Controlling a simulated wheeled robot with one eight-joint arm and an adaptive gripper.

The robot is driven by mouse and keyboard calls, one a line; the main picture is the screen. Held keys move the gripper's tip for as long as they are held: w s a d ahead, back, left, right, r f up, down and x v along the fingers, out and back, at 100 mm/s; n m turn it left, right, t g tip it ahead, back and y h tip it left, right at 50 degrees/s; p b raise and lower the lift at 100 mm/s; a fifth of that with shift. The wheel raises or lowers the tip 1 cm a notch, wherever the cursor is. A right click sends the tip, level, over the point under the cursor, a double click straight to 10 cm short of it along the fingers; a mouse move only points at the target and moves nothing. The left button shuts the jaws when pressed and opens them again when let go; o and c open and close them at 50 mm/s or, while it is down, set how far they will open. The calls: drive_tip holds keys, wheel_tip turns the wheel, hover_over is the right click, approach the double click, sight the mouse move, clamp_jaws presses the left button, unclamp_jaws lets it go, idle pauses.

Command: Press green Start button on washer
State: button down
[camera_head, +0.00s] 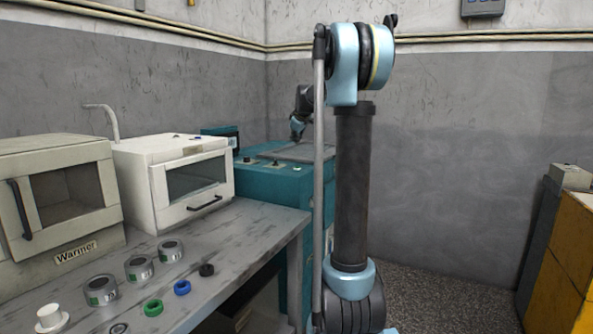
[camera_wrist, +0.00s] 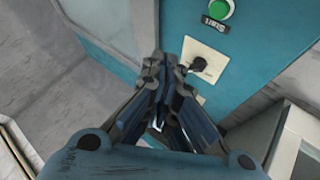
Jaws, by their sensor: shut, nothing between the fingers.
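The green Start button (camera_wrist: 221,9) is round and sits on a teal panel at the top of the wrist view, with a dark label marked "START" (camera_wrist: 215,24) just below it. The teal washer (camera_head: 266,184) stands in the back corner in the head view, partly behind my arm. My gripper (camera_wrist: 160,62) is shut and empty in the wrist view. Its fingertips appear below and left of the button, beside a pale plate with a black knob (camera_wrist: 199,64). The gap between fingertips and panel cannot be told. In the head view, the gripper's tips are not clearly visible.
A white oven-like unit (camera_head: 180,165) and a box labelled "Warmer" (camera_head: 58,200) stand on a grey workbench (camera_head: 232,238). Several cans and coloured rings lie in front. A yellow cabinet (camera_head: 570,275) is at the right. The floor between is open.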

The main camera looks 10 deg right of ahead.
wheel_tip(320, 180, down, 8)
drive_tip(key=shift+f, duration=0.4)
idle(0.3)
drive_tip(key=shift+s+f, duration=0.15)
drive_tip(key=shift+f, duration=0.55)
idle(2.1)
drive_tip(key=shift+r, duration=0.8)
drive_tip(key=shift+r, duration=2.5)
